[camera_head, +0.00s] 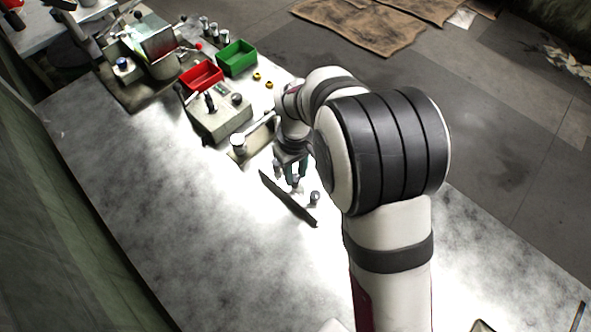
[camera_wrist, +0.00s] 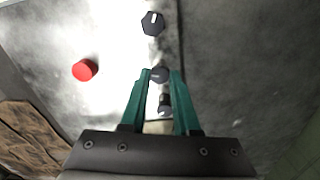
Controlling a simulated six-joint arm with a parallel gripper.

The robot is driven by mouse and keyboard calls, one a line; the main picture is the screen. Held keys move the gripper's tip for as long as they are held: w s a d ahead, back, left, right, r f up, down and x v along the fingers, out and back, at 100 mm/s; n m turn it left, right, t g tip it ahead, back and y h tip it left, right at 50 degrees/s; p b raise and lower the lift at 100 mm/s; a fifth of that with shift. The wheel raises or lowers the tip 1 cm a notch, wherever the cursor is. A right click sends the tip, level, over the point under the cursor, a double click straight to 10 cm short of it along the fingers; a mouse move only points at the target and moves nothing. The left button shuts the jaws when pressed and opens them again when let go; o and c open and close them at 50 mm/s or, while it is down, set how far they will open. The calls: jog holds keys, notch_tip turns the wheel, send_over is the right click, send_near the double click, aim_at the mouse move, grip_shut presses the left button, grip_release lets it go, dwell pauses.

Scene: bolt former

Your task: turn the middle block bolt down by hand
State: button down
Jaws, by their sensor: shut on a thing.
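My gripper (camera_wrist: 160,78) has green fingers, closed on the dark hex head of the middle bolt (camera_wrist: 160,74) in the wrist view. This bolt stands in a row with two others. One dark hex bolt (camera_wrist: 152,22) is beyond the fingertips, and another (camera_wrist: 165,99) is between the fingers, nearer the palm. In the head view my gripper (camera_head: 291,180) points down at the bright block area, beside a long dark strip (camera_head: 288,200). A bolt (camera_head: 314,197) shows to its right. The bolt shanks and the block's outline are hard to make out in the glare.
A red round piece (camera_wrist: 85,70) lies left of the bolts in the wrist view. In the head view, a red bin (camera_head: 202,76), a green bin (camera_head: 237,58) and a grey fixture (camera_head: 220,120) stand behind my gripper. The table's left and front are clear.

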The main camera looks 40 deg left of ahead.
aim_at(295, 178)
jog(key=m, duration=1.2)
jog(key=shift+m, duration=0.4)
jog(key=m, duration=1.1)
jog(key=shift+m, duration=0.5)
jog(key=c, duration=0.6)
grip_release()
jog(key=shift+c, duration=0.2)
notch_tip(295, 178, up, 16)
